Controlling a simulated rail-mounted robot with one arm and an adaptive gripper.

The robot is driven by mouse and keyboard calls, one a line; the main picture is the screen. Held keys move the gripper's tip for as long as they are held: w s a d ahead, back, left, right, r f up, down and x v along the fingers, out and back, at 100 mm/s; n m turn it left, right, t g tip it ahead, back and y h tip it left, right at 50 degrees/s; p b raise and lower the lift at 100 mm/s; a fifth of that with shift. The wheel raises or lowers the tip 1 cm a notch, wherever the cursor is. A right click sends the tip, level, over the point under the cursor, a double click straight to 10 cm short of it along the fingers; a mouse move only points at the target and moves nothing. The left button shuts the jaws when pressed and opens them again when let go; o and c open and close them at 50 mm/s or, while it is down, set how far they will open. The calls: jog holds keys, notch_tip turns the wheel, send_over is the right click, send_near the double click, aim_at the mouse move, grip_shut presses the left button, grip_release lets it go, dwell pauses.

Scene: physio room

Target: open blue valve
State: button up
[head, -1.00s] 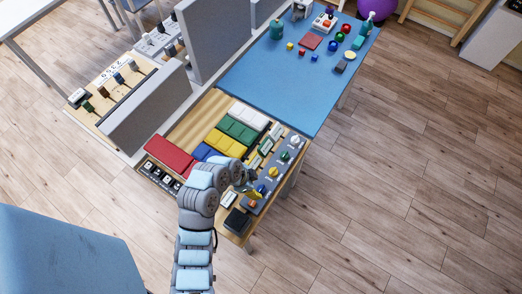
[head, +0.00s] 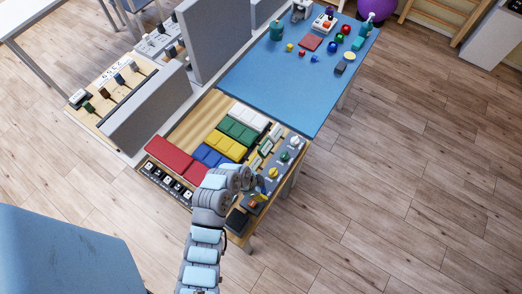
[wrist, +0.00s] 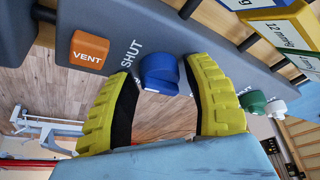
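The blue valve (wrist: 160,72) is a round knob with a raised grip on a grey panel (wrist: 140,25). The word SHUT is printed beside it in the wrist view. My gripper (wrist: 165,80) has two yellow ribbed fingers, spread apart, with the knob showing between their tips. The right finger is close to the knob; I cannot tell if they touch. In the head view my gripper (head: 254,184) is over the panel's near part and hides the blue valve.
An orange VENT button (wrist: 89,49) is left of the blue valve. A green knob (wrist: 252,101) and a white knob (wrist: 276,108) are to its right. Coloured blocks cover the table's left.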

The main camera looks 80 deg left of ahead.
grip_shut()
jog(key=shift+n, duration=0.3)
jog(key=n+p, duration=0.1)
jog(key=n+y+p, duration=0.1)
jog(key=n+p, duration=0.1)
jog(key=shift+d+r+n+y, duration=0.1)
jog(key=shift+d+n+y, duration=0.05)
jog(key=shift+n+y, duration=0.15)
jog(key=n+g+y+p, duration=0.1)
jog(key=n+p, duration=0.1)
jog(key=n, duration=0.3)
jog(key=n+g+y, duration=0.1)
jog(key=n, duration=0.3)
jog(key=shift+w+f+y, duration=0.15)
jog(key=shift+f+y, duration=0.1)
jog(key=shift+y, duration=0.05)
jog(key=n+g+b, duration=0.1)
jog(key=n+b, duration=0.2)
jog(key=shift+f+g, duration=0.1)
jog(key=shift+g, duration=0.2)
jog(key=shift+n+g+b, duration=0.3)
jog(key=shift+n+b, duration=0.5)
jog(key=shift+b, duration=0.2)
jog(key=shift+r, duration=0.2)
